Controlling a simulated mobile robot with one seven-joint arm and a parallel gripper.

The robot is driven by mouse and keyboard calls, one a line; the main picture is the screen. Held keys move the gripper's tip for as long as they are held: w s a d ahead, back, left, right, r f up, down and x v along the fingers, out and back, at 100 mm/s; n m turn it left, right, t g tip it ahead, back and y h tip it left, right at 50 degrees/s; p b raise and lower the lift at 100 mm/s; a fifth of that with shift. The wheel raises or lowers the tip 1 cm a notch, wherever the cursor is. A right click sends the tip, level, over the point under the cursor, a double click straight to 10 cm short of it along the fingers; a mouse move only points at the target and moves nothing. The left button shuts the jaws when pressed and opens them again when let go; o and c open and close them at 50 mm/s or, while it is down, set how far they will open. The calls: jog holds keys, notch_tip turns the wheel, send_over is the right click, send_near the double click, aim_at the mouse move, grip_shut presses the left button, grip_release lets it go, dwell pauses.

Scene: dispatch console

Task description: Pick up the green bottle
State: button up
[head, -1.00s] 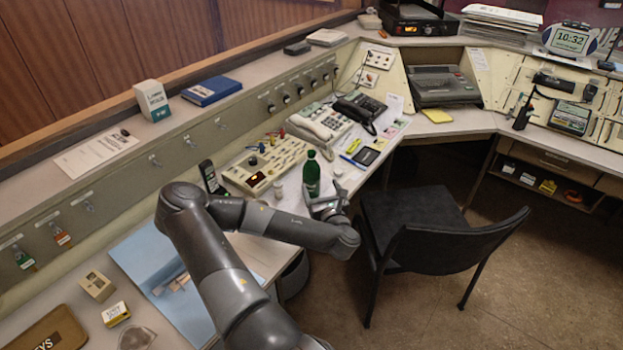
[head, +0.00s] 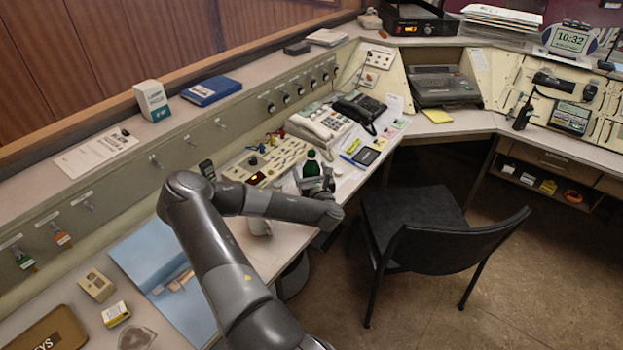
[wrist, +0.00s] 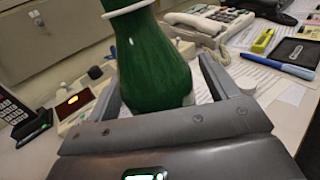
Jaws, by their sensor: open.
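The green bottle (head: 311,168) stands upright on the desk in the head view, its lower part hidden by my gripper. My gripper (head: 315,184) is at the bottle, on its near side. In the wrist view the bottle (wrist: 153,62) fills the middle, with a pale band round its neck. My gripper (wrist: 165,92) is open there, one finger on each side of the bottle's body. I cannot tell whether either finger touches it.
A control panel with a red display (wrist: 73,100) and a dark handset (wrist: 22,118) lie left of the bottle. Telephones (head: 318,123), a blue pen (wrist: 291,70) and papers lie beyond and right. A black chair (head: 425,232) stands before the desk.

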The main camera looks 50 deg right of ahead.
aim_at(310, 161)
jog(key=shift+c, duration=0.4)
jog(key=c, duration=1.1)
jog(key=shift+r, duration=0.15)
jog(key=shift+r, duration=2)
jog(key=shift+s+d+r, duration=0.3)
jog(key=shift+s+r, duration=0.8)
jog(key=shift+s, duration=0.8)
jog(key=shift+s+d+r, duration=0.25)
jog(key=shift+s+r, duration=0.9)
jog(key=shift+s, duration=0.8)
jog(key=shift+s+d+r, duration=0.3)
jog(key=shift+s+r, duration=0.8)
jog(key=shift+s, duration=0.8)
